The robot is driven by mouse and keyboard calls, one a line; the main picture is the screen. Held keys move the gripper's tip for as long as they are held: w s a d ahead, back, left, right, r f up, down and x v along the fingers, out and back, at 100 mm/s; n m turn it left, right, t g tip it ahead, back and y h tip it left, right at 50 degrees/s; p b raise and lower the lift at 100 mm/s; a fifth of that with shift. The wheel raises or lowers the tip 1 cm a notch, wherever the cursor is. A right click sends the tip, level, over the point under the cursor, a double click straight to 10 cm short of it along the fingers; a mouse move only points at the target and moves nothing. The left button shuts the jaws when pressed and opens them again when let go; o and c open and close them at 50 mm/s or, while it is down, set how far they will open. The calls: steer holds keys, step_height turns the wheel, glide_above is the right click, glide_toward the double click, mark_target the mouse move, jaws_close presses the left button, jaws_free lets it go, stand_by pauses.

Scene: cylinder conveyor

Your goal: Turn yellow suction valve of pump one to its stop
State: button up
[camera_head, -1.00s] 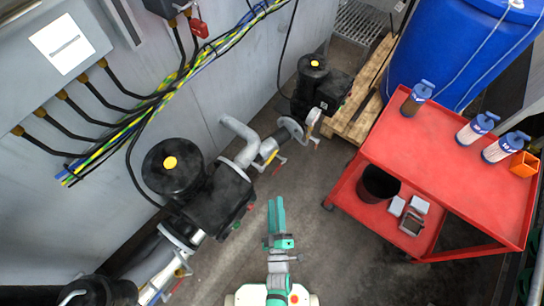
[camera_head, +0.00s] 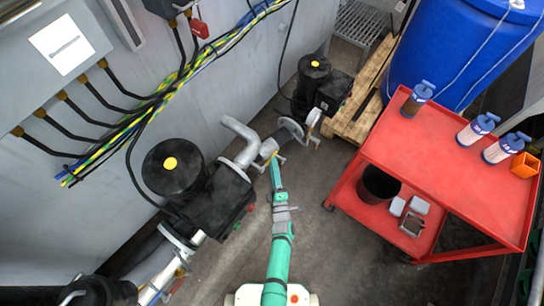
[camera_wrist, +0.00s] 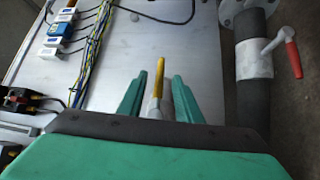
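A yellow valve handle (camera_wrist: 159,78) shows in the wrist view as a narrow upright bar above a pale valve body (camera_wrist: 153,107). My gripper (camera_wrist: 159,75) is open, with one green finger on each side of the handle and a gap on both sides. I cannot tell how deep the handle lies between the fingers. In the head view my gripper (camera_head: 274,162) is at the pale pipe valve between the two black pumps, and it hides most of the handle.
A red-handled valve (camera_wrist: 292,58) on a dark pipe is at the right of the wrist view. A red cart (camera_head: 440,165) with bottles stands to the right. A wooden pallet (camera_head: 362,100) and blue barrel (camera_head: 450,50) are behind. Grey floor is clear between the pumps and cart.

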steer(key=shift+w+a+r, duration=0.15)
steer(key=shift+w+a, duration=0.05)
steer(key=shift+w, duration=0.9)
steer(key=shift+w+a+r, duration=0.15)
steer(key=shift+w, duration=0.9)
jaws_close()
